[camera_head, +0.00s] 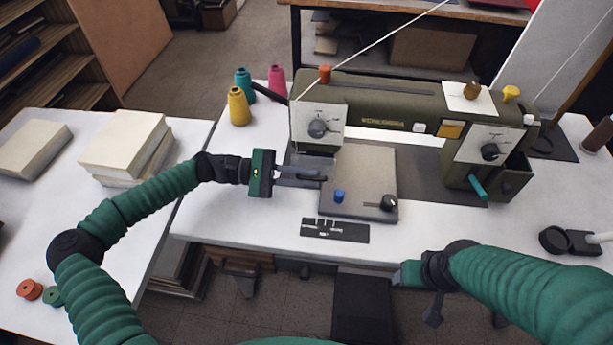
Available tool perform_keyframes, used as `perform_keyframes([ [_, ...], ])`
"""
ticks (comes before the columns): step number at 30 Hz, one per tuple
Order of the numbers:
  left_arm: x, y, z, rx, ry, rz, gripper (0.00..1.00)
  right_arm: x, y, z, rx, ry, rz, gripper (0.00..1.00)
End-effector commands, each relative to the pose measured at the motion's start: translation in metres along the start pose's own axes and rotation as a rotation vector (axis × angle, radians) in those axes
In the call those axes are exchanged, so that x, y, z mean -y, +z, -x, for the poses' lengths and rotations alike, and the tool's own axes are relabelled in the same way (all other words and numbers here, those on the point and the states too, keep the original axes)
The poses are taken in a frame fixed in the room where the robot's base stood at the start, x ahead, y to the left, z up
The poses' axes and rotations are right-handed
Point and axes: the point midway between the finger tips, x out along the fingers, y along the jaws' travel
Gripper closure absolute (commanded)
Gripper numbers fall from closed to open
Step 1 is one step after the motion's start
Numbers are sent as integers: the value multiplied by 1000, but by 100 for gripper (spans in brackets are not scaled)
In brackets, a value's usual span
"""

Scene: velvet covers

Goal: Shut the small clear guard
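The small clear guard (312,160) is a faint see-through panel below the left head of the olive sewing machine (385,103). Its outline is hard to make out, so I cannot tell its exact angle. My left gripper (322,177) points right, with its fingers overlapping the guard's lower part in the camera_head view.
A grey plate (362,165) with a blue knob (339,196) and a black knob (388,203) lies right of my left gripper. Thread spools (238,107) stand behind left. Book stacks (127,150) sit on the left table. A dark slotted plate (335,230) lies in front.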

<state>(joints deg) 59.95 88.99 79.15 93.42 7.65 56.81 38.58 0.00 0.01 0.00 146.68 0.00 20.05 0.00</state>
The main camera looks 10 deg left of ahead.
Motion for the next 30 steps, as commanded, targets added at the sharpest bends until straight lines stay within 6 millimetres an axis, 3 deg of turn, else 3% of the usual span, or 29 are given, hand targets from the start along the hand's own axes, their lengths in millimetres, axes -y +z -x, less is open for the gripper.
perform_keyframes([
  [8,3,-1,-1,2,-5,-12,100,0,0,0,0,0,0,37],
  [19,9,-22,-1,5,-6,-347,100,0,0,-2,0,0,0,37],
  [28,10,-23,-1,5,-8,-368,100,0,0,-2,0,0,0,37],
  [29,11,-23,-1,5,-9,-368,87,0,0,-2,0,0,0,37],
  [30,10,-23,-1,5,-8,-368,82,0,0,-2,0,0,0,37],
])
